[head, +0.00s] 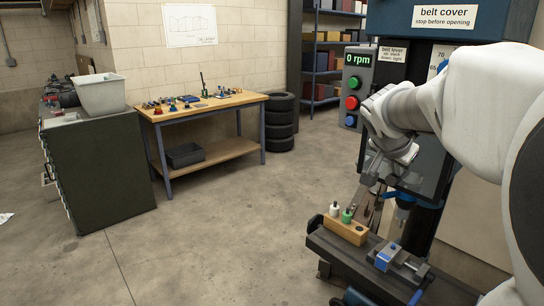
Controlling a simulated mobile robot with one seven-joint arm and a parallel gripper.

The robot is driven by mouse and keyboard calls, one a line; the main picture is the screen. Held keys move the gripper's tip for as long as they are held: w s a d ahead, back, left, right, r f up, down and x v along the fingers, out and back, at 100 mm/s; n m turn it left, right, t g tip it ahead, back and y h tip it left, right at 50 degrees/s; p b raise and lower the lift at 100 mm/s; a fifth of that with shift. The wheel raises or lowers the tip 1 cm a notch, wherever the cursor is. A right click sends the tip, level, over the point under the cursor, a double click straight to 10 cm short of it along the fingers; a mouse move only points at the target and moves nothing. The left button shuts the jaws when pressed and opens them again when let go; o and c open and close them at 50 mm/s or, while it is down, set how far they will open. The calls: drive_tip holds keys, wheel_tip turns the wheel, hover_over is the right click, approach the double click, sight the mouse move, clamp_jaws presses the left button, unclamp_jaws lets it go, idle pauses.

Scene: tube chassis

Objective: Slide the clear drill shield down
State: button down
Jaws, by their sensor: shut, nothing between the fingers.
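The drill press (418,90) stands at the right, with a dark blue head and a belt cover on top. Its display reads 0 rpm. My gripper (370,181) points down in front of the press column, shut and empty, above the drill's table. A blue part (403,212) of the press shows just right of and below my gripper. Whether my gripper touches the shield, I cannot tell.
The drill table (335,250) holds a wooden block (346,231) with small bottles and a blue vise (388,256). A control box (354,88) with coloured buttons is left of my wrist. A workbench (205,106), stacked tires (280,122) and a green cabinet (98,165) stand farther left. The floor between is clear.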

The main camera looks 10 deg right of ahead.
wheel_tip(320, 180, down, 18)
drive_tip(key=b, duration=1.9)
drive_tip(key=shift+s, duration=0.1)
drive_tip(key=w+d+r+p+v, duration=0.15)
drive_tip(key=p+v, duration=0.25)
drive_tip(key=v, duration=0.9)
drive_tip(key=s+a+f+n+y, duration=0.6)
drive_tip(key=s+a+f+n, duration=0.6)
drive_tip(key=s+a+f, duration=0.45)
wheel_tip(320, 180, up, 17)
drive_tip(key=a+p, duration=0.2)
drive_tip(key=p, duration=1.3)
drive_tip(key=shift+f+n+g+y+p, duration=0.2)
drive_tip(key=shift+n+g+y+p, duration=0.1)
drive_tip(key=shift+n+y+p, duration=0.1)
